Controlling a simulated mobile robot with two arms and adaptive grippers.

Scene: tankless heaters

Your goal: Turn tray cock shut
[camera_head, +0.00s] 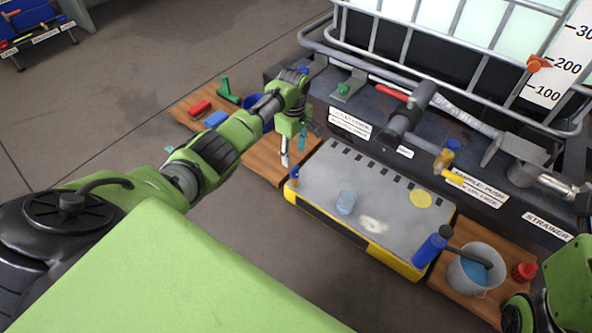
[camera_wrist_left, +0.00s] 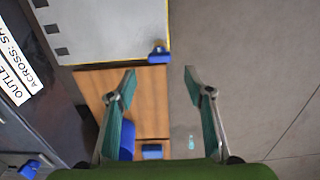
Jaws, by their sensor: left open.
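A grey drip tray (camera_head: 375,195) with a yellow-edged front stands beside the dark frame. At its near-left corner is a small cock (camera_head: 294,175) with a brass-brown body and a blue part. It also shows in the left wrist view (camera_wrist_left: 158,53), at the tray's corner. My left gripper (camera_head: 292,148) hangs above the wooden board beside that corner. Its fingers are apart with nothing between them, and in the left wrist view (camera_wrist_left: 160,72) the cock is just beyond the tips. I cannot clearly tell which way the cock's handle lies. My right gripper is out of view.
A caged tank (camera_head: 535,65) stands behind the labelled dark frame (camera_head: 370,125), which carries a yellow-handled valve (camera_head: 450,158). A blue bottle-like item (camera_head: 432,246) and grey bucket (camera_head: 475,270) are at right. Floor in front is clear.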

